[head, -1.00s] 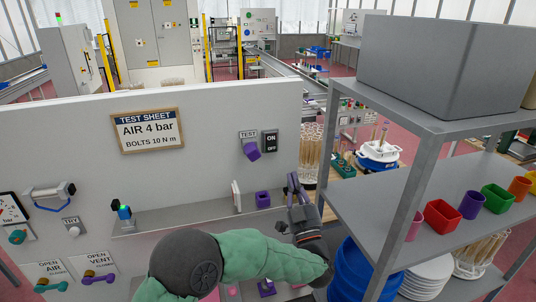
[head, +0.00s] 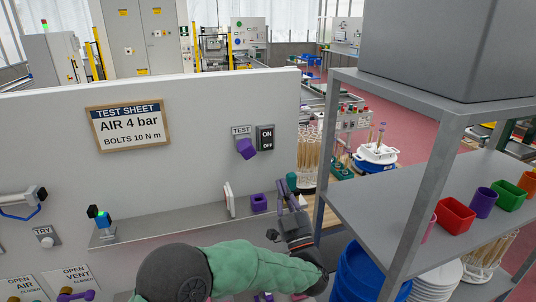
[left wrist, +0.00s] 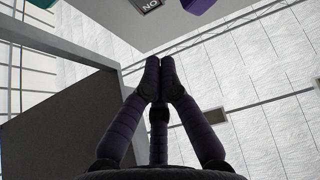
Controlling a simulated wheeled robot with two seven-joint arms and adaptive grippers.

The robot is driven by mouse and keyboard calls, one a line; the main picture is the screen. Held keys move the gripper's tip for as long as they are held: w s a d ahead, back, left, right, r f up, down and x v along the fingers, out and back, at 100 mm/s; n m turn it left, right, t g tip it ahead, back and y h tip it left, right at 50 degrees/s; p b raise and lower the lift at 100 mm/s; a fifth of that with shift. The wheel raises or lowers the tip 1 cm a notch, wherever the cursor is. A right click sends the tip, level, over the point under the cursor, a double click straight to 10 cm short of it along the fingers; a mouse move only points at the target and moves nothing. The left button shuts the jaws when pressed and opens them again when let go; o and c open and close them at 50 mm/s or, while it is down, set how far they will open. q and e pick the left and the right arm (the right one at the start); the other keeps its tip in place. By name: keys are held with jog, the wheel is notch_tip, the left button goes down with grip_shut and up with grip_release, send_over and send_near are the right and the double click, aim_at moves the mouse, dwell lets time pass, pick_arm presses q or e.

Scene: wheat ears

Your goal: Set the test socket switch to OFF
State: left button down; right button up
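The test socket switch (head: 265,138) is a dark plate on the white panel, marked ON at the top and OFF at the bottom. Which way it is set is too small to tell. The TEST socket with a purple plug (head: 246,148) is just left of it. My left gripper (head: 284,193) is below and slightly right of the switch, apart from it. In the left wrist view its dark fingers (left wrist: 160,72) meet at the tips, with nothing seen between them. The switch's ON mark (left wrist: 149,5) shows at the top edge there. My right gripper is not in view.
A narrow ledge (head: 180,222) below the switch holds a white upright piece (head: 229,200) and a purple block (head: 259,203). A grey shelf (head: 390,195) with coloured cups stands close on the right. A glass holder of sticks (head: 308,160) is behind the gripper.

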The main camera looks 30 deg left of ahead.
aim_at(265, 141)
pick_arm(q)
jog(key=x, duration=0.4)
jog(key=f+p+x, duration=0.1)
jog(key=x, duration=0.3)
jog(key=a+f+x, duration=0.1)
jog(key=x, duration=0.3)
jog(key=shift+w+r+p, duration=0.1)
jog(key=shift+w+p, duration=0.3)
jog(key=shift+w, duration=0.05)
jog(key=shift+w+a, duration=0.3)
jog(key=shift+a, duration=0.05)
jog(key=b, duration=0.3)
jog(key=a+f+t+y+b, duration=0.1)
jog(key=b, duration=0.3)
jog(key=shift+w+f+y, duration=0.15)
jog(key=shift+w+y, duration=0.15)
jog(key=shift+w, duration=0.1)
jog(key=shift+r, duration=0.35)
jog(key=shift+t, duration=0.3)
notch_tip(265, 141, up, 10)
jog(key=shift+w+f, duration=0.1)
jog(key=shift+f, duration=0.1)
